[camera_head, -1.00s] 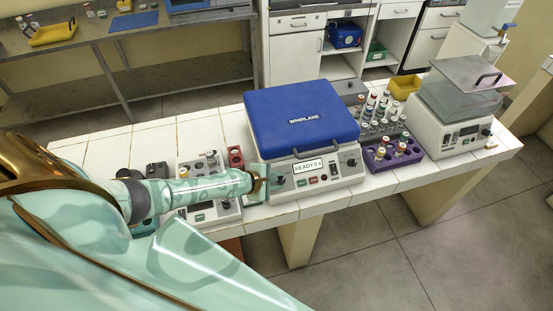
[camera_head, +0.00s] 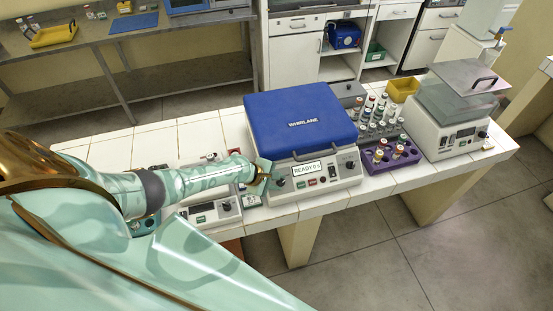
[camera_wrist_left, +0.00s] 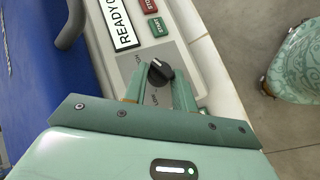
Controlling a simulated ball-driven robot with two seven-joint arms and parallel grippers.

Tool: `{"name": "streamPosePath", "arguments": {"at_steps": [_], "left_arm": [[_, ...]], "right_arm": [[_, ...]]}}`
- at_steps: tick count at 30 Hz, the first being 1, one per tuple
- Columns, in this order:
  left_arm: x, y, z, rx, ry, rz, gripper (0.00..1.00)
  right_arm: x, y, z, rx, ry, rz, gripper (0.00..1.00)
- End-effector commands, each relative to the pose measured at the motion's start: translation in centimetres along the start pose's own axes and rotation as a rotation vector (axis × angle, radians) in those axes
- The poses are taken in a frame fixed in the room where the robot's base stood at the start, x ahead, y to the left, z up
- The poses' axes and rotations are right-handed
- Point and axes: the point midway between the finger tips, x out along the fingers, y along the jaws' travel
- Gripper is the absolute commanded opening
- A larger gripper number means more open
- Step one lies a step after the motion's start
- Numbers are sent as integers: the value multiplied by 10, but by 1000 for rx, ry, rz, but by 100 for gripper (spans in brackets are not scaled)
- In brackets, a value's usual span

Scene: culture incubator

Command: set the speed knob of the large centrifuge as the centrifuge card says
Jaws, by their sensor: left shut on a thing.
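The large centrifuge (camera_head: 300,118) has a closed blue lid marked WHIRLANE and stands in the middle of the white tiled bench. Its front panel has a display (camera_head: 308,168) reading READY with small characters after it that I cannot read surely. A dark knob with a white pointer line (camera_wrist_left: 160,72) is on the panel beside the display. My left gripper (camera_head: 272,178) is at the panel's left end, its fingers (camera_wrist_left: 157,92) on either side of this knob, shut on it. My right gripper is not in view. I cannot make out a centrifuge card.
Another dark knob (camera_head: 349,165) is at the panel's right. A small device (camera_head: 212,211) sits left, partly behind my arm.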

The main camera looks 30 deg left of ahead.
Motion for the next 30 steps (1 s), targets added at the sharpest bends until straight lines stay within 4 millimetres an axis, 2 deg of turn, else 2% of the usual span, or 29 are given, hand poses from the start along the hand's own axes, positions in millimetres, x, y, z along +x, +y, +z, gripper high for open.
{"name": "streamPosePath", "arguments": {"at_steps": [2,3,5,13,17,20,24,30], "left_arm": [[0,-1,0,2,-1,-2,4],[0,-1,0,2,-1,-1,35],[0,-1,0,2,-1,-1,48],[-1,0,0,1,0,0,48],[-13,0,0,1,1,-1,48],[-33,2,1,3,2,-2,48],[-72,3,1,3,1,-1,48],[-124,1,1,5,1,-3,48]], "right_arm": [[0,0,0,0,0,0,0],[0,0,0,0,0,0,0],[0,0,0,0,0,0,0],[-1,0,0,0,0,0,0],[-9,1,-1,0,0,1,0],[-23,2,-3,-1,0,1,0],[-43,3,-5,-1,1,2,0],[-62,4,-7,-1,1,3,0]]}}
